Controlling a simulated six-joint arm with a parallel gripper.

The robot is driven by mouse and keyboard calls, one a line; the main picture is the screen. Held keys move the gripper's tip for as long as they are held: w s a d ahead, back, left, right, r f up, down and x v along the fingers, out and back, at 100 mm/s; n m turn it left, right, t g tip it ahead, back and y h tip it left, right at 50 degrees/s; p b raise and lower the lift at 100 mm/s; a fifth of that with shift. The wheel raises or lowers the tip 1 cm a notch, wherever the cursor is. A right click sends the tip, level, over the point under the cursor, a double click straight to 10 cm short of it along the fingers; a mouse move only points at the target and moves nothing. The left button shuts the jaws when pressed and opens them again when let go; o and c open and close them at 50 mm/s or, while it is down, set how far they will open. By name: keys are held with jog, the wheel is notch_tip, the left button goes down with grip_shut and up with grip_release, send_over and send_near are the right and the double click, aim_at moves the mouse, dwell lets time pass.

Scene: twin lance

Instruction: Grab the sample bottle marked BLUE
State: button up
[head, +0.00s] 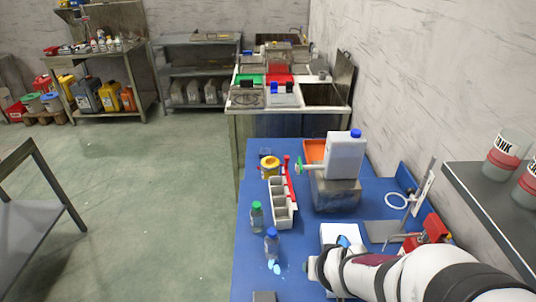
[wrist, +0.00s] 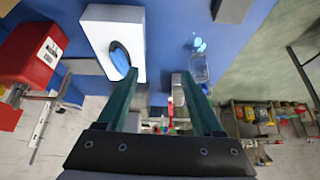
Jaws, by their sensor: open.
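A clear bottle with a blue cap (head: 272,247) stands near the front left edge of the blue table (head: 254,184). A similar clear bottle with a green cap (head: 257,217) stands just behind it. No writing can be read on either. My gripper (head: 318,268) is to the right of the blue-capped bottle, apart from it. In the wrist view my gripper (wrist: 172,76) has its two dark green fingers spread wide with nothing between them.
Small light-blue pieces (head: 277,267) lie in front of the blue-capped bottle. A compartment rack (head: 281,202), yellow container (head: 269,166) and white tank (head: 345,156) stand farther back. A wall is on the right.

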aim_at(274, 233)
jog(key=w+a+f+n+t+y, duration=0.1)
jog(key=w+a, duration=0.1)
jog(key=w, duration=0.1)
jog(key=w+a+f+n+t+y, duration=0.1)
jog(key=w+a+n+t+y, duration=0.1)
jog(key=w+a, duration=0.1)
jog(key=w+a+f+n+t+y, duration=0.2)
jog(key=shift+w+a, duration=0.15)
jog(key=shift+w, duration=0.25)
jog(key=shift+n, duration=0.3)
jog(key=x, duration=0.4)
jog(key=shift+w+a, duration=0.25)
jog(key=shift+w, duration=0.1)
grip_shut()
